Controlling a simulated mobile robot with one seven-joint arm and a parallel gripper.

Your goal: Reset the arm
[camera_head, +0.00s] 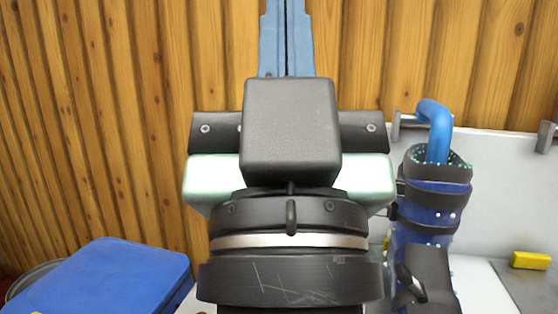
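My gripper (287,38) is at the top middle of the head view and points upward, in front of the wooden wall. Its two light-blue fingers lie side by side with only a thin dark line between them, so it looks shut. The fingertips run past the top edge, and I see nothing held between the visible parts. My black and pale-green wrist stands upright in the middle of the view and hides what is behind it.
A blue box or lid (105,275) is at the lower left. At right, a dark blue holder with black bands (428,213) has a curved blue handle (438,130) in it. A yellow block (530,260) lies by a pale panel (500,190). The wooden wall (120,110) fills the back.

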